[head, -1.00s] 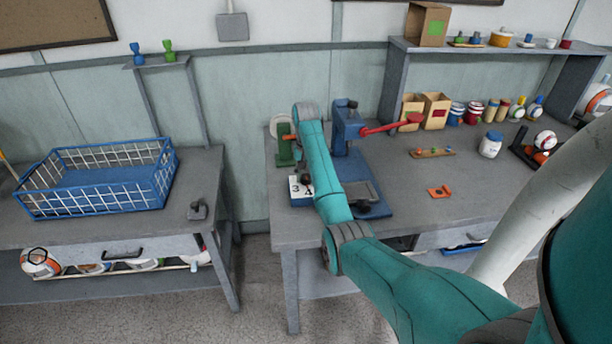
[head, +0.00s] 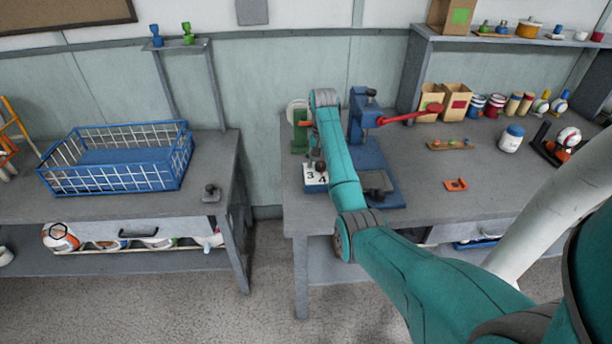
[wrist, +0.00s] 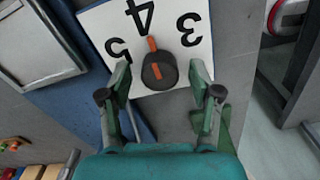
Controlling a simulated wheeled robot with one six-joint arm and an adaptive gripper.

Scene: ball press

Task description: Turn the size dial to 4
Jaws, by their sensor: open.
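The size dial's white number plate (wrist: 100,24) shows 5, 4 and 3 in the wrist view. My gripper (wrist: 160,76) is open, with one green finger on each side of the knob and visible gaps between fingers and knob. In the head view the plate (head: 310,173) sits at the left front of the blue ball press (head: 362,125), and my arm partly covers that area. My fingers are hard to make out there.
The press has a red lever (head: 408,116) reaching right. An orange part (head: 456,185) and a small jar (head: 511,138) lie to the right on the grey bench (head: 430,205). A blue wire basket (head: 115,180) stands on the left table, across a floor gap.

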